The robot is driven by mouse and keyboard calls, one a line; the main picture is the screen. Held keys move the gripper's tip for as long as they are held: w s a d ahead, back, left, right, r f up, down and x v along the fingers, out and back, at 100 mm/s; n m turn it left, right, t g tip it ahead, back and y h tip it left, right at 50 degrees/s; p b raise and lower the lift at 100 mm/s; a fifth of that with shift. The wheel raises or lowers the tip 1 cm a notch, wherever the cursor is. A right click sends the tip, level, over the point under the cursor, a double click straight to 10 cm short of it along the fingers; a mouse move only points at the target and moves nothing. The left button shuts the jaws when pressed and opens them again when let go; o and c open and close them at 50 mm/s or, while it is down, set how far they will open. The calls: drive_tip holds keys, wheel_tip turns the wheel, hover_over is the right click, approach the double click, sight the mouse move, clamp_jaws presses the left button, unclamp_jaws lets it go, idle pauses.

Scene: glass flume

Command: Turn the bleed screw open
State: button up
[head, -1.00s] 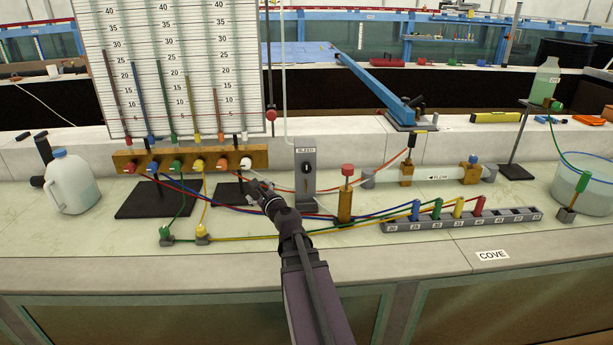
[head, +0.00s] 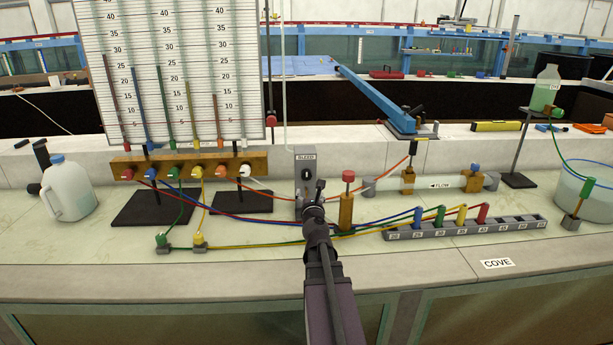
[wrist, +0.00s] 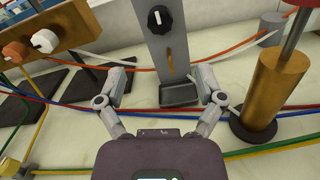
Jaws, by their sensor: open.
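The bleed screw is a black knob with a white pointer line (wrist: 159,18) on a grey upright plate (wrist: 181,48) in the wrist view. In the head view the plate (head: 306,157) carries a label reading BLEED, and the knob (head: 306,174) shows just above my gripper. The pointer line looks about upright. My gripper (wrist: 163,78) is open and empty, its fingers spread to either side of the plate's lower part, below the knob. In the head view my gripper (head: 316,192) stands in front of the plate's foot and partly hides it.
A brass post with a red top (head: 346,203) stands close right of my gripper. A wooden manifold with coloured knobs (head: 185,162) is at left. Coloured tubes (head: 275,219) cross the bench around my gripper. A grey numbered rack (head: 465,228) lies at right.

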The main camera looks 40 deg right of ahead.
sight(307, 176)
drive_tip(key=x, duration=1.3)
drive_tip(key=shift+w+d, duration=0.15)
drive_tip(key=shift+w, duration=0.1)
drive_tip(key=c, duration=1.1)
